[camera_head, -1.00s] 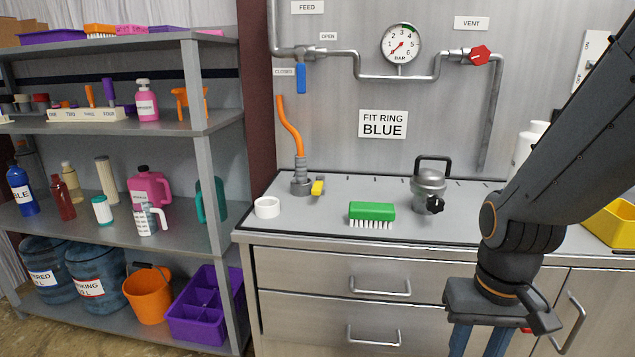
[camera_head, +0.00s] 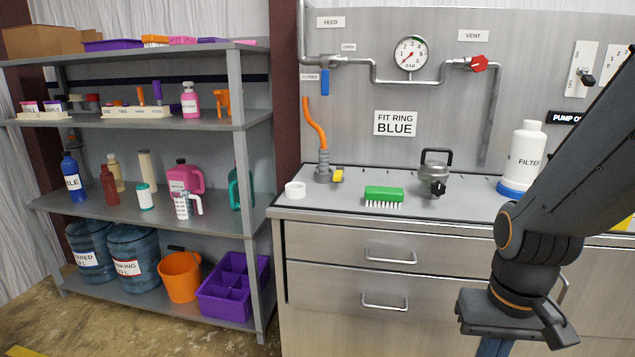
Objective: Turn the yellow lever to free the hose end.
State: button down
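The yellow lever (camera_head: 338,175) is small and sits on the right side of a grey metal fitting (camera_head: 322,173) at the back left of the counter. The orange hose (camera_head: 315,124) rises from this fitting, its lower end seated in it. My gripper (camera_head: 494,346) hangs low at the front right, in front of the drawers, well away from the lever. Only the upper part of its blue fingers shows at the bottom edge, so their tips are hidden.
On the counter (camera_head: 455,205) stand a white ring (camera_head: 295,190), a green brush (camera_head: 384,194), a grey lidded pot (camera_head: 433,176) and a white filter bottle (camera_head: 523,158). A loaded shelf (camera_head: 110,206) stands at left. Pipes with a blue valve handle (camera_head: 325,82) run above the lever.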

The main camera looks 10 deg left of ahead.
aim_at(337, 177)
jog(key=k, duration=0.8)
jog(key=u, duration=0.65)
jog(key=i, duration=1.75)
jog(key=z, duration=0.6)
